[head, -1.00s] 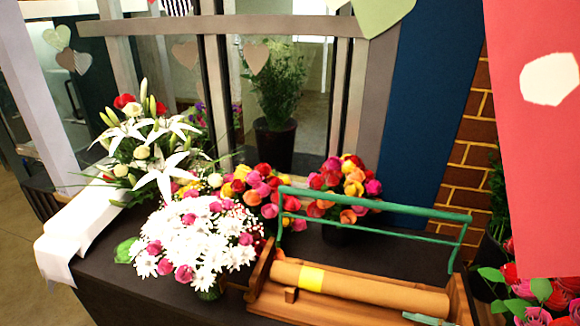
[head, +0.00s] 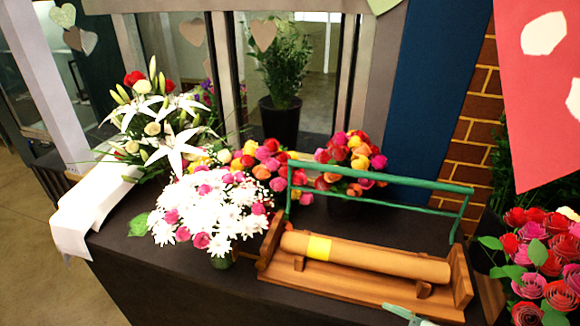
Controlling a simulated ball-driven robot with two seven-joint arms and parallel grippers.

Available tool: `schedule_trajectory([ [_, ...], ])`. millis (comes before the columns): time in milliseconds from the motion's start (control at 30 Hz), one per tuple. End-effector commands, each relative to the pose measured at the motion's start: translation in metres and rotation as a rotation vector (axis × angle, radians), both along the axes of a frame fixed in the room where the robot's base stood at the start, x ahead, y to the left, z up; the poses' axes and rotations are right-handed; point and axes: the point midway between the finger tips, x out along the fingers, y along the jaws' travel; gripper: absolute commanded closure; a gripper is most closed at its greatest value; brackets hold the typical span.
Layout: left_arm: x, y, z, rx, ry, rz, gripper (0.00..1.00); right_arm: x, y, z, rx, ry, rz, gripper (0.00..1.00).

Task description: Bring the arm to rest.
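Neither of my arms nor grippers shows in the head view, so I cannot see whether they are open or shut. The view looks over a dark table (head: 150,260) at a bouquet station. A wooden paper holder (head: 340,288) with a green bar (head: 400,183) stands at its front right. It carries a brown paper roll (head: 385,262) with a yellow band. A bouquet of white daisies and pink roses (head: 213,212) stands to its left.
White lilies (head: 170,140) stand at the back left beside white wrapping paper (head: 95,215). Colourful roses (head: 352,160) stand behind the holder. Red and pink roses (head: 540,255) are at the right. A light-coloured tool (head: 408,315) lies at the front edge.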

Motion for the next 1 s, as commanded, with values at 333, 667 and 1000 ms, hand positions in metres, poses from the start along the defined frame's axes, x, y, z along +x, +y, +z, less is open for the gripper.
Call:
schedule_trajectory([
  [333,-0.001,0.001,0.000,0.002,0.002,-0.001,0.59,-0.025,-0.064,0.004,-0.195,0.105,-0.527,0.19],
  [667,-0.001,0.002,-0.011,0.002,0.003,-0.001,0.59,-0.062,-0.105,-0.068,-0.298,0.292,-0.809,0.19],
  [1000,-0.004,0.002,-0.039,0.002,0.010,-0.001,0.59,-0.098,-0.073,-0.274,-0.180,0.532,-0.761,0.19],
])
